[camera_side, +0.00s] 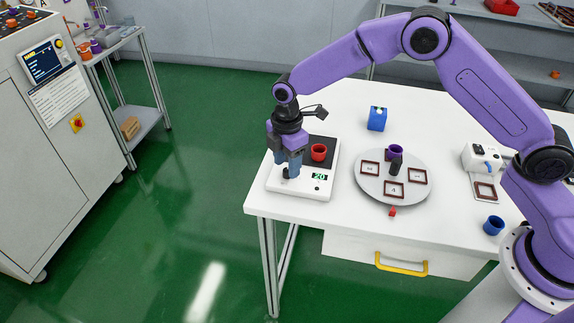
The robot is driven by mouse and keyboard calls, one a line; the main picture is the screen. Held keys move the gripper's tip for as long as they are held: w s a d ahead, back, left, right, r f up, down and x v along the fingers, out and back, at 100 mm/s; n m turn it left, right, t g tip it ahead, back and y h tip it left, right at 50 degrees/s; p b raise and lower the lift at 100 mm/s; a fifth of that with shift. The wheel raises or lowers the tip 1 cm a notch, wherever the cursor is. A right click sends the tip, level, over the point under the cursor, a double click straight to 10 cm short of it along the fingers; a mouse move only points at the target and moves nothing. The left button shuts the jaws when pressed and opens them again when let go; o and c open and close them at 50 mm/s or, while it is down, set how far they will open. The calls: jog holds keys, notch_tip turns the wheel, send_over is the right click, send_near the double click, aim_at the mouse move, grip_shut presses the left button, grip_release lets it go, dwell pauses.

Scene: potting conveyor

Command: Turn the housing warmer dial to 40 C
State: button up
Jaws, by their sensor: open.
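The warmer (274,183) is a white unit at the left end of the white table, with a dark plate on top. Its green display (319,177) reads 20. A red cup (319,152) stands on the dark plate. The black dial (286,173) is on the front left of the warmer and is partly hidden by my gripper. My gripper (288,168) points down with its blue-grey fingers at the dial. It is open, with the fingers around or just above the dial; I cannot tell whether they touch it.
A grey turntable (370,188) with square frames and a purple cup (395,149) is to the right. A blue box (377,118) stands behind. A small red piece (392,212) lies near the front edge. A blue cup (493,225) is at the right.

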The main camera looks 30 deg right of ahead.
jog(key=shift+f, duration=0.8)
jog(key=shift+c, duration=0.3)
grip_shut()
